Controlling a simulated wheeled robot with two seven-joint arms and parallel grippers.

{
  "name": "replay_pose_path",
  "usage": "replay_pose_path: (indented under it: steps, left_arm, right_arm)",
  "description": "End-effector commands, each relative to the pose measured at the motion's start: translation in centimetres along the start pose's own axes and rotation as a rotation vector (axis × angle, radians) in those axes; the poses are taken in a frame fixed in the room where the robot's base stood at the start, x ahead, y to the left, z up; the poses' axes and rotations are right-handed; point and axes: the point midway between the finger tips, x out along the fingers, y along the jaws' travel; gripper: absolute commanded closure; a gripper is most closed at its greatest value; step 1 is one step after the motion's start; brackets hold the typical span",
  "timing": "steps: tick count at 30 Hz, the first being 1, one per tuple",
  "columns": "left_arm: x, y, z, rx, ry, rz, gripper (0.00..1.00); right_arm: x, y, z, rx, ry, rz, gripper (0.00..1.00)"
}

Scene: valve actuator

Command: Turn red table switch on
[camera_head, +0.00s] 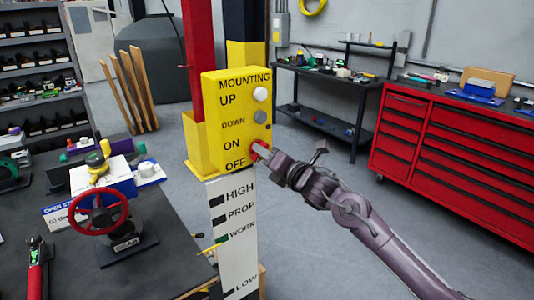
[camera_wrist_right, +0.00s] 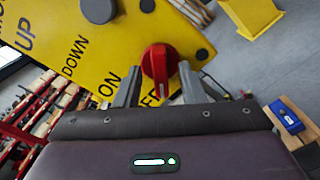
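The red switch (camera_head: 260,149) is a round red knob low on the yellow control box (camera_head: 228,108), beside the ON and OFF labels. In the right wrist view the red switch (camera_wrist_right: 160,63) shows its raised grip bar, upright in the picture. My right gripper (camera_head: 262,153) is at the knob, its arm coming from the lower right. In the wrist view my right gripper (camera_wrist_right: 159,78) has its two fingers apart, one on each side of the knob; gaps seem to remain, and contact is unclear. My left gripper is not in view.
The box has a white button (camera_head: 261,94) and a grey button (camera_head: 261,116) above the switch, on a white labelled post (camera_head: 233,235). A workbench (camera_head: 160,255) with a red handwheel (camera_head: 100,213) stands left. A red tool cabinet (camera_head: 455,135) is at right. Floor between is clear.

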Motion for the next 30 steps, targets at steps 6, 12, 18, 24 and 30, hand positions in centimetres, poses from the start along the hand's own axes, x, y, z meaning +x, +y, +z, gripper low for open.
replay_pose_path:
  steps: [6, 12, 18, 24, 30]
  left_arm:
    - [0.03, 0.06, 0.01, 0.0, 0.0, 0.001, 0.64]
    - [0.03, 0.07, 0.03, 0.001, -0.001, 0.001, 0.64]
    - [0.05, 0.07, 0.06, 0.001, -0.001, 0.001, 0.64]
    - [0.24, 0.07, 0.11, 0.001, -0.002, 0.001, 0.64]
    - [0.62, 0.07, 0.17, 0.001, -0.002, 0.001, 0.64]
  right_arm:
    - [-0.02, -0.04, -0.02, 0.0, 0.0, 0.0, 0.73]
    - [-0.03, -0.05, -0.02, 0.001, 0.0, -0.001, 0.99]
    - [-0.04, -0.07, -0.03, 0.004, 0.0, -0.001, 1.0]
    - [-0.04, -0.11, -0.1, 0.047, 0.001, -0.001, 1.0]
    - [-0.05, -0.16, -0.11, 0.163, 0.0, -0.002, 1.0]
